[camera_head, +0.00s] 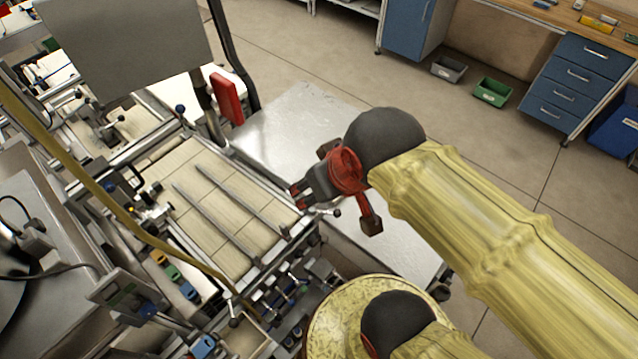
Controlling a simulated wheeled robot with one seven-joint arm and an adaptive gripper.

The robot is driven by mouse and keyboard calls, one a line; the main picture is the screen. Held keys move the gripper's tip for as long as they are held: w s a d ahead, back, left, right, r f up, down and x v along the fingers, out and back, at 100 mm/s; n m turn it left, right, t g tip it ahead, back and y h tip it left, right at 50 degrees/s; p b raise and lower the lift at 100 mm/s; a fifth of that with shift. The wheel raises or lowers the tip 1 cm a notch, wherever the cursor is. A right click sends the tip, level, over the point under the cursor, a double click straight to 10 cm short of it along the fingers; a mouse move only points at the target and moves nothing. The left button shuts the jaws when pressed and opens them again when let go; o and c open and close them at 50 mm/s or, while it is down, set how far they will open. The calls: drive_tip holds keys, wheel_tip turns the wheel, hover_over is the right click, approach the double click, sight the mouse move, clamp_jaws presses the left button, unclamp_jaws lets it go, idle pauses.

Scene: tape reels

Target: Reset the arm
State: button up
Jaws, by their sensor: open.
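My yellow-sleeved arm (500,215) reaches in from the lower right. My gripper (300,193) is at its end, beyond a dark joint and a red ring, and points left. Its dark fingers have red marks near the tips. It is open, and I see nothing held in it. In the picture it lies over the right end of a machine bed (215,215) with two metal rails and the edge of a grey metal table (295,130). I cannot tell its height above them. No tape reel is clearly visible.
A grey panel (125,45) stands over the machine at the upper left. A yellow hose (110,200) crosses the machine. A red block (227,98) stands beside the metal table. Blue drawers (570,85), a green bin (492,92) and open floor lie behind.

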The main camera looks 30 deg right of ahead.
wheel_tip(320, 180, down, 12)
drive_tip(key=b, duration=1.1)
drive_tip(key=shift+b, duration=0.4)
drive_tip(key=shift+w+r, duration=0.1)
